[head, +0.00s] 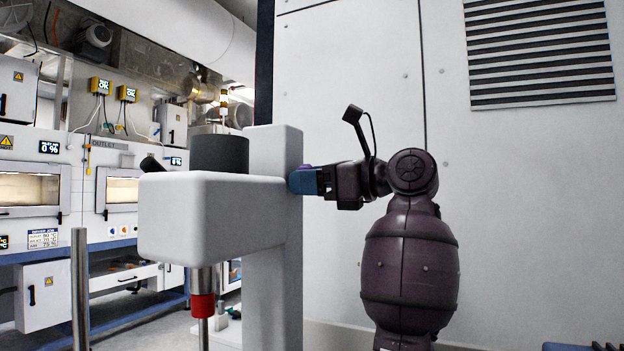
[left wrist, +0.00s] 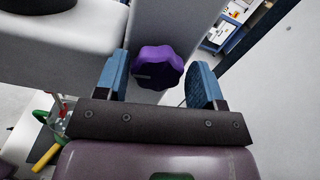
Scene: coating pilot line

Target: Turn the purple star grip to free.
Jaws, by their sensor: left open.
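The purple star grip (left wrist: 158,67) is a lobed knob on the side of a pale grey column, with a small light mark on its face. My left gripper (head: 299,181) is open in the head view, its blue fingers close against the side of the column. In the left wrist view its two fingers stand on either side of the star grip, with gaps showing, and the knob lies between and a little beyond them. In the head view the knob is mostly hidden by the fingers. My right gripper is not in view.
The pale grey column (head: 272,235) carries a wide arm (head: 205,215) with a dark cylinder (head: 219,152) on top and a red-collared rod (head: 203,306) below. A panelled wall (head: 340,80) with a vent grille stands behind. Oven-like cabinets (head: 40,160) line the left.

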